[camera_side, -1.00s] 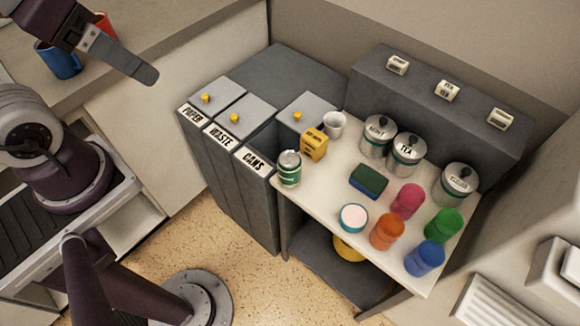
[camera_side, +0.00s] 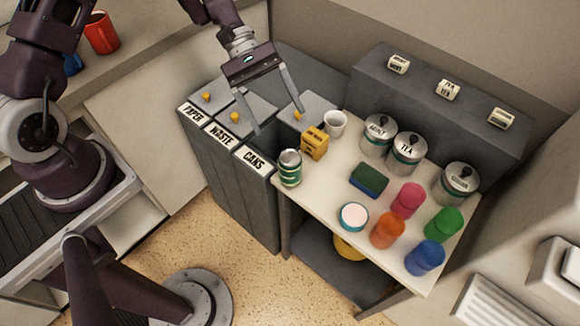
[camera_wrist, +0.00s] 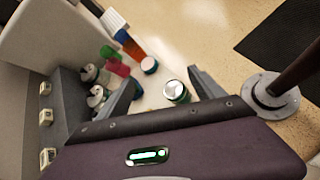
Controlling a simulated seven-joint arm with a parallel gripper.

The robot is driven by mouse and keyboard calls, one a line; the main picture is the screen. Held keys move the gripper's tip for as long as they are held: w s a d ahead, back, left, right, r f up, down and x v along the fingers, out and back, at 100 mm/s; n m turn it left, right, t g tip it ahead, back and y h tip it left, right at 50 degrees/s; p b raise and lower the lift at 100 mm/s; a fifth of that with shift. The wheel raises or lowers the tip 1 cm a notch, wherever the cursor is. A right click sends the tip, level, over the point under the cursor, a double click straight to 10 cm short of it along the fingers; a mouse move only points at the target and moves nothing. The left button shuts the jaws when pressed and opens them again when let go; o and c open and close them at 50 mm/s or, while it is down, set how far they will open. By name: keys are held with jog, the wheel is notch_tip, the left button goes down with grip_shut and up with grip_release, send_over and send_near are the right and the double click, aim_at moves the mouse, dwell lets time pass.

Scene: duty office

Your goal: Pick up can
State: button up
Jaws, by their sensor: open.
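A green can with a silver top (camera_side: 289,168) stands upright at the near left corner of the white table (camera_side: 330,185), beside the bin labelled CANS. In the wrist view the can (camera_wrist: 175,92) shows between my fingers, beyond the tips. My gripper (camera_side: 277,124) is open and empty. In the side view its fingers point down above the bins, behind and above the can, apart from it.
A yellow box (camera_side: 314,144) and a white mug (camera_side: 334,123) stand close to the can. Labelled canisters (camera_side: 407,151), a green-blue sponge (camera_side: 368,180), a round tin (camera_side: 354,217) and several coloured cups (camera_side: 388,230) stand farther right. Grey bins (camera_side: 235,180) adjoin the table.

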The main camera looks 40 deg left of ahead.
aim_at(299, 175)
jog(key=f+n+h, duration=0.1)
jog(key=f+n, duration=0.1)
jog(key=f, duration=0.2)
jog(key=f+n+t+h, duration=0.1)
jog(key=f+n, duration=0.1)
jog(key=f, duration=0.3)
jog(key=d+f+n+h, duration=0.1)
jog(key=f+n, duration=0.1)
jog(key=f, duration=0.2)
jog(key=shift+f+t, duration=0.25)
jog(key=shift+t, duration=0.05)
jog(key=x, duration=0.7)
jog(key=shift+f, duration=0.1)
jog(key=c, duration=1.4)
notch_tip(299, 175, up, 10)
